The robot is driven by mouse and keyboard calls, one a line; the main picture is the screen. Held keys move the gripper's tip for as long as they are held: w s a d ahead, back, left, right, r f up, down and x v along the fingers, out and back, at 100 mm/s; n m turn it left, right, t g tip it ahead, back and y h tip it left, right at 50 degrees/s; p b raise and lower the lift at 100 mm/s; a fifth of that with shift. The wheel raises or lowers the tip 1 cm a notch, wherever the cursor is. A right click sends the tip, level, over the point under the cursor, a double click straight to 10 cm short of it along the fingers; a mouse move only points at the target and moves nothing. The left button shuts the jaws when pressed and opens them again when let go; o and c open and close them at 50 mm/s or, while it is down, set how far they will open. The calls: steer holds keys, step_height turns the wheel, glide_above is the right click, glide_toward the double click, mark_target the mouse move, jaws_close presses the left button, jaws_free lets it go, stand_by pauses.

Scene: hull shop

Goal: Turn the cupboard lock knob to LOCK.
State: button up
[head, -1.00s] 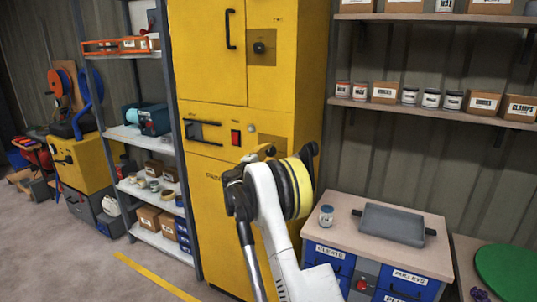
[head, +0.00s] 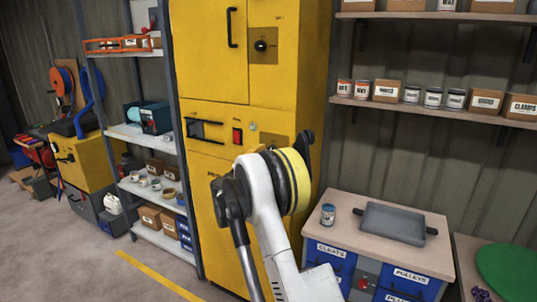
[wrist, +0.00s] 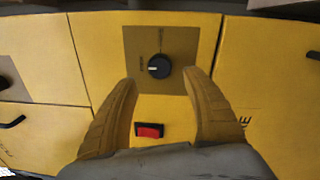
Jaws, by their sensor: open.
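In the wrist view a round black knob (wrist: 159,66) with a white pointer mark sits on a brown plate (wrist: 187,44) on the yellow cupboard (wrist: 112,40). Its mark points left in that view; the small labels around it are unreadable. My gripper (wrist: 160,77) is open and empty, its two tan fingers on either side just below the knob, apart from it. In the head view my wrist hides this knob and most of the gripper before the cupboard (head: 285,80). Another black knob (head: 261,46) shows on a higher plate there.
A red switch (wrist: 149,130) lies between my fingers in the wrist view; it also shows in the head view (head: 237,137). A bench with a grey tray (head: 393,223) and a small jar (head: 328,214) stands right of the cupboard. Shelves (head: 150,190) stand left.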

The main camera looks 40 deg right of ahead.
steer(key=v, duration=0.5)
steer(key=shift+s+a, duration=0.2)
steer(key=shift+a, duration=0.15)
steer(key=s+a+r+m+y, duration=0.4)
steer(key=s+a+y, duration=0.3)
steer(key=s+a, duration=0.55)
steer(key=s+a+f+m+y, duration=0.1)
steer(key=s+a+f+y, duration=0.3)
steer(key=s+a, duration=0.7)
steer(key=s+a+f+m+y, duration=0.2)
steer(key=s+a+f+y, duration=0.2)
steer(key=s+a, duration=0.8)
steer(key=shift+s+a+f+y, duration=0.15)
steer(key=shift+s+a+y, duration=0.3)
steer(key=shift+y, duration=0.65)
